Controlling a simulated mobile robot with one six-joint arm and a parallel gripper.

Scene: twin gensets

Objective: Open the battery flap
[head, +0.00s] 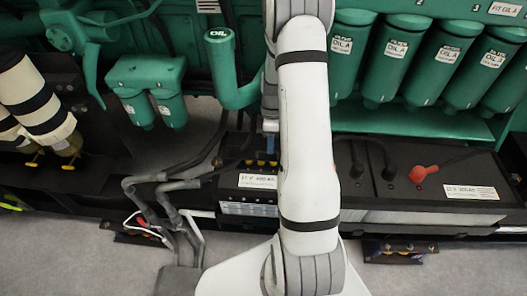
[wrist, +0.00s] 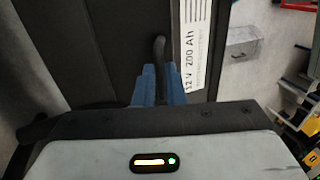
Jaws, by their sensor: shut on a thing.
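The battery flap (wrist: 120,45) is a wide dark panel in the wrist view, with a white "12 V 200 Ah" label (wrist: 196,45) beside its dark handle (wrist: 159,50). My gripper (wrist: 159,88) has its blue fingers on both sides of that handle and is shut on it. In the head view my own arm hides most of the gripper and the handle; a small blue part (head: 270,126) shows at the arm's left edge. The left battery's white label (head: 257,181) shows just left of my arm. How far the flap stands open cannot be told.
A black battery (head: 350,185) with a red terminal cap (head: 424,173) sits right of my arm. Green oil filters (head: 395,55) hang above it. A green oil filler pipe (head: 222,60) and grey hoses (head: 165,190) are on the left. Grey floor (head: 90,255) lies in front.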

